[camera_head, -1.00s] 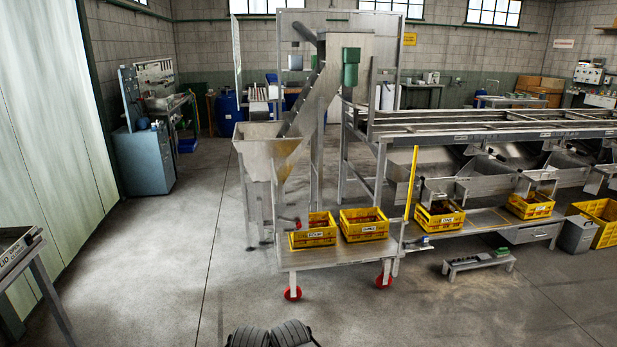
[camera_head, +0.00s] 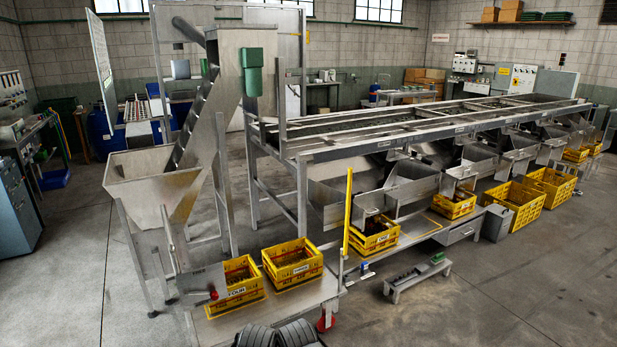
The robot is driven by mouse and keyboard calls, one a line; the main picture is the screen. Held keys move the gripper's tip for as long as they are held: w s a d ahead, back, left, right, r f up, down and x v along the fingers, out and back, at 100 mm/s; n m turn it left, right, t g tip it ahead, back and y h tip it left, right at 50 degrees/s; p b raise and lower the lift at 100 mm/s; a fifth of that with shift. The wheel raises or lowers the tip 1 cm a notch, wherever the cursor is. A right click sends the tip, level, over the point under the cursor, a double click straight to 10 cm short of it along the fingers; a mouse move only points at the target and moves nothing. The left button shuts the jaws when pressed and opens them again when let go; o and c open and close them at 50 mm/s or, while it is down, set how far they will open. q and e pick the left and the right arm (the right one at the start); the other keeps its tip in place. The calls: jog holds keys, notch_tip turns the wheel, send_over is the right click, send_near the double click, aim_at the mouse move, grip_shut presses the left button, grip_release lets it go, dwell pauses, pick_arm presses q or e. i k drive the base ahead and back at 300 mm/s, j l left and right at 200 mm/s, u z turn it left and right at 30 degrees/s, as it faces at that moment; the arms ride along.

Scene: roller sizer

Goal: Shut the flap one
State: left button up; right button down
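A row of steel chutes hangs along the near side of the long roller sizer (camera_head: 420,135). The nearest chutes (camera_head: 408,187) sit above yellow crates. The crate under the first chute (camera_head: 376,238) has a small label that looks like "ONE". A dark lever shows beside that chute. I cannot make out flap one itself or whether it is open or shut; it is too small here. Two dark ribbed parts at the bottom edge are mine. No gripper fingers show, and both grippers are out of view.
A yellow post (camera_head: 347,212) and a low stand (camera_head: 418,278) are near the first crate. Floor is clear at front right.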

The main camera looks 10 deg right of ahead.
aim_at(373, 203)
jog(key=i+l+z, duration=0.1)
jog(key=i+z, duration=0.8)
jog(key=i+l, duration=0.15)
jog(key=i, duration=0.15)
jog(key=i+l, duration=0.1)
jog(key=i, duration=0.15)
jog(key=i+l+u, duration=0.3)
jog(key=u, duration=0.2)
jog(key=i+l+u, duration=0.7)
jog(key=l+u, duration=0.3)
